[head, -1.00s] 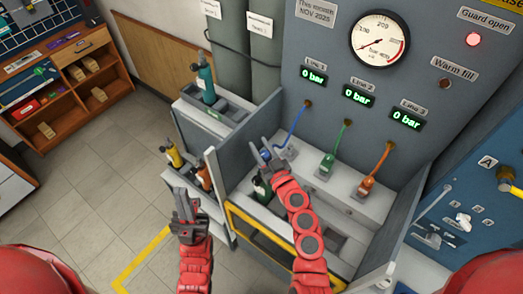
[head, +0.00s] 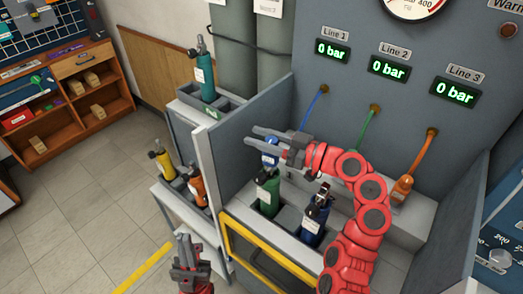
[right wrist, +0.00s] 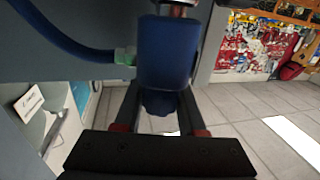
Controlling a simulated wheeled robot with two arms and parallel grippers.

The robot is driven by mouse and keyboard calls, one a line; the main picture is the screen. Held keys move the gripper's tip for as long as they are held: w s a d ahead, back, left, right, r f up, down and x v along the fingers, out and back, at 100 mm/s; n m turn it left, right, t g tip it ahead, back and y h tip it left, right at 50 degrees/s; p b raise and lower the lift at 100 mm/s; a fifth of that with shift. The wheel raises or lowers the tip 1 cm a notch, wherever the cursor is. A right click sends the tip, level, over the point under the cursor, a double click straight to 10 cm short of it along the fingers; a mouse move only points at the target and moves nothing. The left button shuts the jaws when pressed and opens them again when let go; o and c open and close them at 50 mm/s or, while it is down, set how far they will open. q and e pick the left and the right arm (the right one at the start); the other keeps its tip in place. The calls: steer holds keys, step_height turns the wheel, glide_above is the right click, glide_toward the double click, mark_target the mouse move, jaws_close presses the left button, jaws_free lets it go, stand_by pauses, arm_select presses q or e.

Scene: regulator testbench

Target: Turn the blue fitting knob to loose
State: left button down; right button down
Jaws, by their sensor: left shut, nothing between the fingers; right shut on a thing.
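The blue fitting (head: 270,152) is at the fingers of my right gripper (head: 268,138), above a green bottle in the test bay. In the right wrist view it is a dark blue cylinder (right wrist: 168,50) with a narrower ribbed knob (right wrist: 163,103) below. My right gripper (right wrist: 160,112) is shut on that lower part, one finger on each side. A blue hose (right wrist: 65,38) joins the cylinder from the left through a green collar. No loose or tight marking is readable. My left gripper (head: 186,252) is shut and empty, low at the front, apart from the bench.
A green bottle (head: 267,192) and a dark blue bottle (head: 316,215) stand in the bay, behind a yellow-edged front guard (head: 262,262). An orange fitting (head: 402,188) is at right. A grey side wall (head: 207,160) stands left. The line readouts (head: 388,68) show 0 bar.

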steer(key=shift+s+g+b, duration=0.1)
steer(key=shift+g+b, duration=0.2)
steer(key=shift+b, duration=0.1)
steer(key=shift+c, duration=2.4)
jaws_free()
steer(key=shift+a, duration=0.1)
steer(key=b+v, duration=0.2)
steer(key=v, duration=1)
steer(key=shift+f, duration=0.1)
